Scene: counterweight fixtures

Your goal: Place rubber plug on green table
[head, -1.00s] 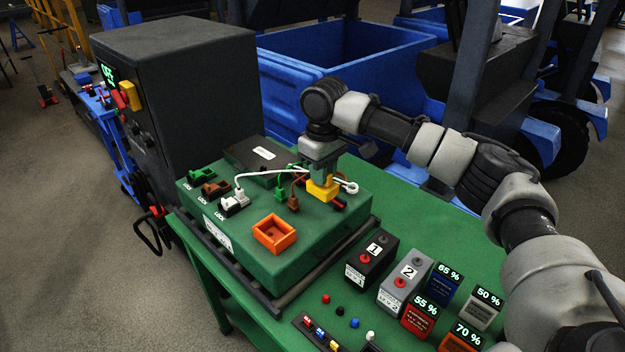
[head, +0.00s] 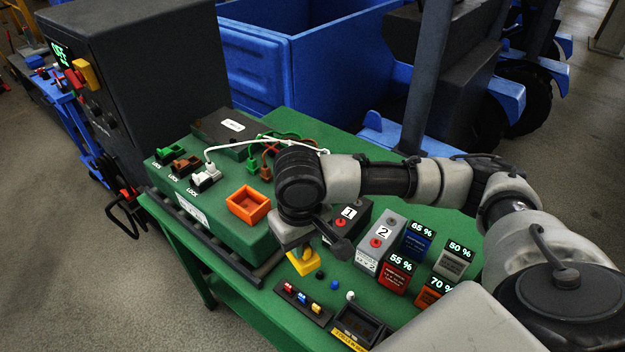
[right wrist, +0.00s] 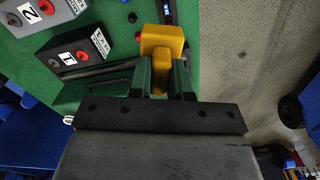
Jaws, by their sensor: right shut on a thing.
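The yellow plug (head: 306,264), which I take to be the rubber plug, is held in my right gripper (head: 299,252). In the right wrist view the two green fingers (right wrist: 163,78) are shut on the plug (right wrist: 162,42). The plug is over the front part of the green table (head: 262,296), left of the small coloured knobs. I cannot tell whether it touches the table top. My left gripper is not in view.
A green box with an orange open socket (head: 248,205) and cables stands behind left. Grey box 2 (head: 375,248) and percent-marked blocks (head: 397,272) stand to the right. A dark strip with small coloured parts (head: 303,299) lies just in front, near the table edge.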

